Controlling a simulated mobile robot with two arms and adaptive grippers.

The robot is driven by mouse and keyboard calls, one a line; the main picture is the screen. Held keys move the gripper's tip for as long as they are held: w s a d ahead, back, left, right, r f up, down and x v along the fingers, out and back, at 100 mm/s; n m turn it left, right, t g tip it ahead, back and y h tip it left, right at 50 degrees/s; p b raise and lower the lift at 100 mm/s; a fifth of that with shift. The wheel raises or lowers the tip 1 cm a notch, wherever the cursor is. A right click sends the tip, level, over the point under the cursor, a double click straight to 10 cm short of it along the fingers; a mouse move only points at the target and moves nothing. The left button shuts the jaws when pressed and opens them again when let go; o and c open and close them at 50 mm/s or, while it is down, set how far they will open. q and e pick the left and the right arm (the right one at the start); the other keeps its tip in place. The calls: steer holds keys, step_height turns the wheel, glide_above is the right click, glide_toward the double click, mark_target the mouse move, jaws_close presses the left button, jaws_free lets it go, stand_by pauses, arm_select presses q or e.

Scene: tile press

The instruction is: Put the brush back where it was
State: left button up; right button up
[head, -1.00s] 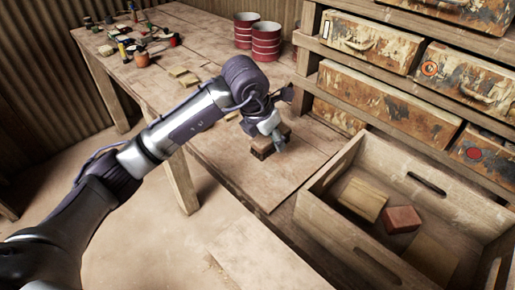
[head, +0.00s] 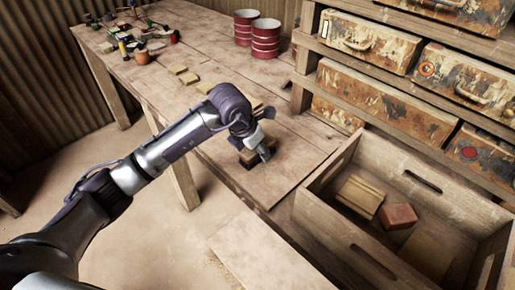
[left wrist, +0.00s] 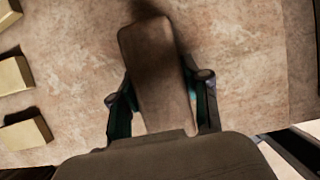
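The brush (head: 249,161) is a brown block near the front edge of the wooden table (head: 290,165). It also shows in the left wrist view (left wrist: 158,75), lying lengthwise between my fingers. My left gripper (head: 264,152) is shut on the brush, with one finger along each long side. The wrist view shows the fingers (left wrist: 163,105) close against it. The brush is at or just above the table top; I cannot tell which. Its underside is hidden. My right gripper is not in view.
Several tan tiles (head: 190,78) lie in a row beyond my arm. Red cans (head: 265,40) and small paint pots (head: 142,58) stand farther back. A wooden crate (head: 330,217) holding a red block (head: 398,216) is at right, below shelves of worn drawers (head: 385,100).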

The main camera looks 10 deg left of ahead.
arm_select(q)
steer(key=o, duration=0.4)
steer(key=shift+s+a+r, duration=0.1)
steer(key=shift+r, duration=0.45)
steer(key=b+v, duration=0.1)
steer(key=v, duration=1)
steer(key=shift+s+a, duration=0.1)
